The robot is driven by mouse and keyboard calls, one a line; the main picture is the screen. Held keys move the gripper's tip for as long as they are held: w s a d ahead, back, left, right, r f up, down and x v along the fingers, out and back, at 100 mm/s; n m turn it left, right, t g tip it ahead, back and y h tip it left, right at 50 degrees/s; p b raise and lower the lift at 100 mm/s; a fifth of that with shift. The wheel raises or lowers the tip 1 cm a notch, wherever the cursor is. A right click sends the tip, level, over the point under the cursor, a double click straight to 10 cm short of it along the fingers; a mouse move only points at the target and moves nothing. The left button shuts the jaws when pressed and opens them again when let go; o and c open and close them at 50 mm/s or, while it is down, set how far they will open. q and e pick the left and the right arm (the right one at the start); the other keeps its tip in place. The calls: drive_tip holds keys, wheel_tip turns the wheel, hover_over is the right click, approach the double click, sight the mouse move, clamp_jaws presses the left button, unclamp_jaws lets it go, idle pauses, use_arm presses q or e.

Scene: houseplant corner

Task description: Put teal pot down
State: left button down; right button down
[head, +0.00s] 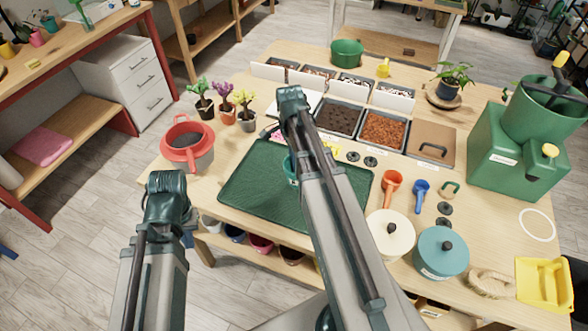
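A teal pot (290,169) shows only as a sliver at the left edge of my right arm, which hides the rest. It is over the dark green tray (248,190); I cannot tell whether it rests on it or is held above it. Yellow petals (331,147) show on the other side of that arm; I cannot tell whether they belong to the pot. My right gripper is hidden behind its own arm. My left arm is at the table's front left edge, and its gripper is also hidden.
A red pot-like container (187,148) stands left of the tray. Three small potted plants (226,108) stand behind it. Soil bins (339,117) line the back. Orange (391,185) and blue scoops (420,193) and lidded cream (391,236) and blue containers (441,253) crowd the right.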

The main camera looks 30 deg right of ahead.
sight(294, 169)
drive_tip(key=shift+f+b, duration=1.4)
drive_tip(key=shift+f, duration=0.35)
drive_tip(key=shift+f, duration=0.2)
drive_tip(key=c, duration=1.1)
unclamp_jaws()
drive_tip(key=shift+o, duration=0.2)
drive_tip(key=shift+r, duration=0.15)
wheel_tip(294, 169, up, 12)
drive_tip(key=w+p, duration=0.1)
drive_tip(key=p, duration=1.1)
drive_tip(key=shift+w+d, duration=0.15)
drive_tip(key=shift+w, duration=0.15)
